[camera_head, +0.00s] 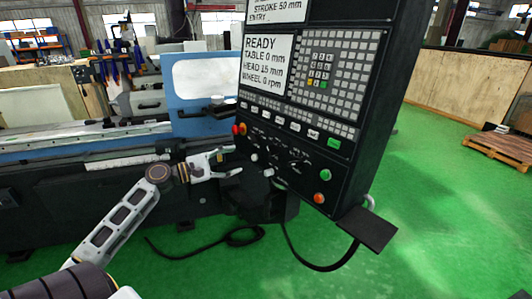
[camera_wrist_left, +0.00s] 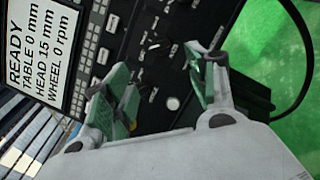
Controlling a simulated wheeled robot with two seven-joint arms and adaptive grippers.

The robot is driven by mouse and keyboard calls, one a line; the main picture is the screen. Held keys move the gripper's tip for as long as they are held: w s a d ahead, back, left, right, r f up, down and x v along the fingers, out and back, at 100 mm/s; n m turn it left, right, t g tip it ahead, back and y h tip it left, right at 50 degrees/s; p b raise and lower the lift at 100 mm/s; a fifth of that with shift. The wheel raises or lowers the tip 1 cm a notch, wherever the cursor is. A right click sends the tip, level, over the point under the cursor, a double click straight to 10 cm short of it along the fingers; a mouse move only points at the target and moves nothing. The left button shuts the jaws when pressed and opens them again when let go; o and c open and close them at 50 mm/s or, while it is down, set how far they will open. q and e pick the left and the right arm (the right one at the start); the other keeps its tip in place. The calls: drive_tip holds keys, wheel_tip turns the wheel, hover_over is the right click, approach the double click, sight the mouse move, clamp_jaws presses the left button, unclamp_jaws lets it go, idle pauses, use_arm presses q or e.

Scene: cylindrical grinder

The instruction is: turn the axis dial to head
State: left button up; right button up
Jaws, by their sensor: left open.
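The control panel (camera_head: 315,100) is a tilted black pendant with a lower strip of small dark dials (camera_head: 280,148). In the left wrist view, dark dials with light markings (camera_wrist_left: 152,45) lie beyond my open fingers. Their labels are too small to tell which is the axis dial. The panel's screen (camera_head: 266,62) reads READY, TABLE 0 mm, HEAD 15 mm, WHEEL 0 rpm. My left gripper (camera_head: 238,161) is open and empty in front of the lower left of the panel, its fingers pointing at the dial strip. It also shows in the left wrist view (camera_wrist_left: 155,88). My right gripper is out of view.
A red button (camera_head: 319,198) and a green button (camera_head: 325,175) sit at the panel's lower right. A dark plate (camera_head: 368,228) juts out below. The blue and grey grinder (camera_head: 90,145) stands behind my left arm.

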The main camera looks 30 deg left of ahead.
use_arm(q)
approach(273, 150)
drive_tip(key=x, duration=0.2)
drive_tip(key=p+x, duration=0.1)
drive_tip(key=x, duration=0.3)
drive_tip(key=shift+w+a+f+p, duration=0.1)
drive_tip(key=shift+w+f+p, duration=0.05)
drive_tip(key=shift+w+p, duration=0.25)
drive_tip(key=shift+w, duration=0.35)
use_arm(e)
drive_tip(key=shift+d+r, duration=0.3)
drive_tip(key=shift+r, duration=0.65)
use_arm(q)
drive_tip(key=shift+d, duration=0.25)
drive_tip(key=c, duration=1)
drive_tip(key=shift+c, duration=0.2)
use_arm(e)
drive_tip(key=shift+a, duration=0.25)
